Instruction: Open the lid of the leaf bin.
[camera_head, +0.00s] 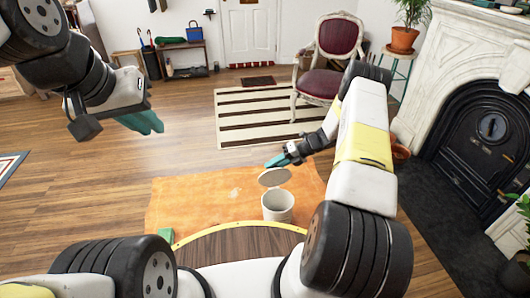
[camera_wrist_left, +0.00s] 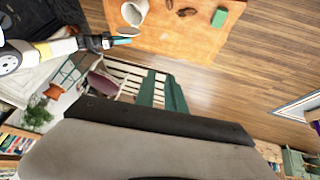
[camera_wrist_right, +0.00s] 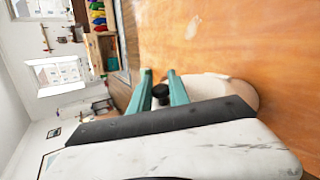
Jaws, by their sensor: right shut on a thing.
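The leaf bin (camera_head: 278,208) is a pale round bin, upright on the orange mat. It also shows in the left wrist view (camera_wrist_left: 136,12). Its pale round lid (camera_head: 274,178) is held up and tilted above the rim, with the mouth partly showing. My right gripper (camera_head: 274,161) is shut on the lid's black knob (camera_wrist_right: 160,92); the lid (camera_wrist_right: 225,88) lies behind the fingers in the right wrist view. Whether lid and bin touch at the far edge I cannot tell.
The orange mat (camera_head: 180,200) bears a green block (camera_head: 166,235) near the bin. A red chair (camera_head: 330,52) stands on a striped rug (camera_head: 240,118) behind. The fireplace (camera_head: 480,125) is at the right. Wooden floor at the left is clear.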

